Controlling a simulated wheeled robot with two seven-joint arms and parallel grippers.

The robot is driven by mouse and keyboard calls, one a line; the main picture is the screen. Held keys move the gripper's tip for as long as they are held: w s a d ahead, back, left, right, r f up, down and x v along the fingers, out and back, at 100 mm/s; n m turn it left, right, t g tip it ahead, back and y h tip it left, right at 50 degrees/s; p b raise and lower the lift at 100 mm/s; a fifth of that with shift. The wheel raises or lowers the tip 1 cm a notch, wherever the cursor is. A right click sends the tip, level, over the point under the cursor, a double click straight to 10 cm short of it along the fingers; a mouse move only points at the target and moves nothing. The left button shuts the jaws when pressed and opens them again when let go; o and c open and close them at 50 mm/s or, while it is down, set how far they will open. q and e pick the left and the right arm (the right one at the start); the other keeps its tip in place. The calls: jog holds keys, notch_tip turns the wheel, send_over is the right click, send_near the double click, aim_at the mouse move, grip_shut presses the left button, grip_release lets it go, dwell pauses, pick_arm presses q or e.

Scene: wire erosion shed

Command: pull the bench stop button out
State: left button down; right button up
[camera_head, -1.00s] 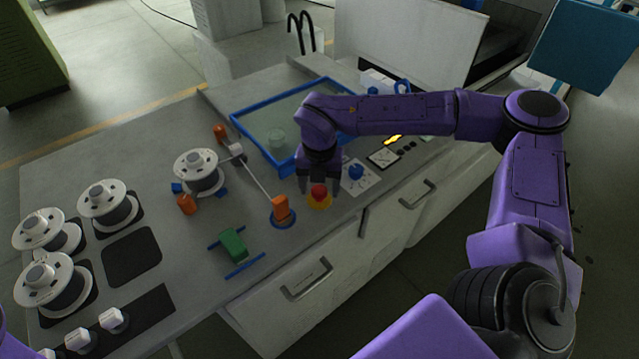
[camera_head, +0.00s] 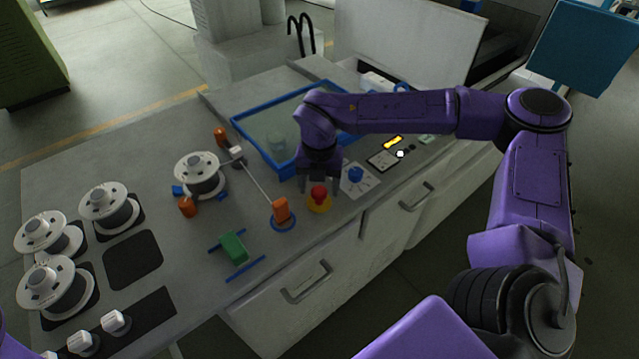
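The bench stop button (camera_head: 319,192) is a red mushroom knob on a round yellow base, near the bench's front edge. The red knob stands above its base. My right gripper (camera_head: 319,187) points down over the button. My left gripper is out of view; only a bit of purple shows at the lower left edge.
A blue knob (camera_head: 356,174) on a white dial plate sits just right of the button. An orange post (camera_head: 281,209) stands to its left. A blue-rimmed tank (camera_head: 240,124) lies behind.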

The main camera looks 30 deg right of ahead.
aim_at(320, 191)
notch_tip(320, 191, up, 11)
jog(key=b, duration=0.2)
jog(key=shift+f, duration=0.2)
dwell(0.4)
